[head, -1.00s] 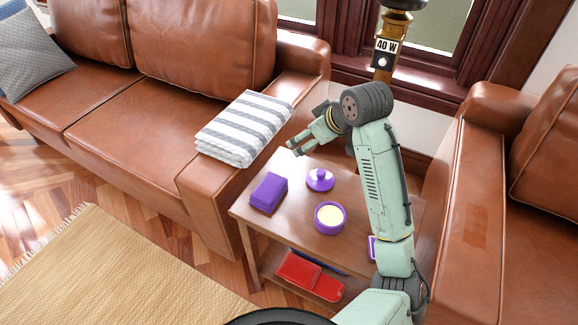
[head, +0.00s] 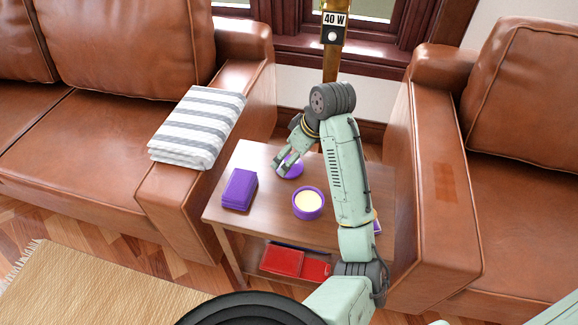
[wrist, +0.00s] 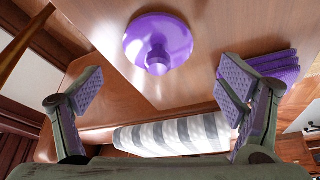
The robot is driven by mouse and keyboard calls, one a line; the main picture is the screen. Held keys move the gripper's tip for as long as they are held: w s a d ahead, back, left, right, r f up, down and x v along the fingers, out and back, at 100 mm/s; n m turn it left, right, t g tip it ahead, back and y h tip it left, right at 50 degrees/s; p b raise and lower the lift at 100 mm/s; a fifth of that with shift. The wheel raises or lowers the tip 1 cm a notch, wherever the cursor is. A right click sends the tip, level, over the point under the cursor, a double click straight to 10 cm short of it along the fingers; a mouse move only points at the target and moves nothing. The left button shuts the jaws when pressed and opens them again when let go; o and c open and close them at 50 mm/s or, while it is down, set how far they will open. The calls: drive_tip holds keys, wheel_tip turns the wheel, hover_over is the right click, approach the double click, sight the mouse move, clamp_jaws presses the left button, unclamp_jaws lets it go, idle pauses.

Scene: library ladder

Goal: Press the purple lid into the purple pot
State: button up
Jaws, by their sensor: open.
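The purple lid (wrist: 158,42) lies on the side table with its round knob up. In the head view the lid (head: 293,172) is partly hidden by my gripper (head: 281,162). The purple pot (head: 308,204) stands on the table nearer to me, a little right of the lid, open at the top with something pale yellow inside. My gripper is open and empty, just above the lid. In the wrist view its two fingers (wrist: 160,92) are spread wide, and the lid shows ahead between them, apart from both.
A purple stack (head: 239,189) of flat items lies on the wooden side table (head: 229,215), left of the pot. Red items (head: 283,261) lie on its lower shelf. Leather sofa arms flank the table; a striped folded blanket (head: 198,127) rests on the left one.

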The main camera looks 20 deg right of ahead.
sight(297, 169)
drive_tip(key=x, duration=0.4)
drive_tip(key=shift+w+d+f, duration=0.1)
drive_tip(key=shift+f, duration=0.2)
drive_tip(key=shift+c, duration=0.5)
drive_tip(key=c, duration=1.1)
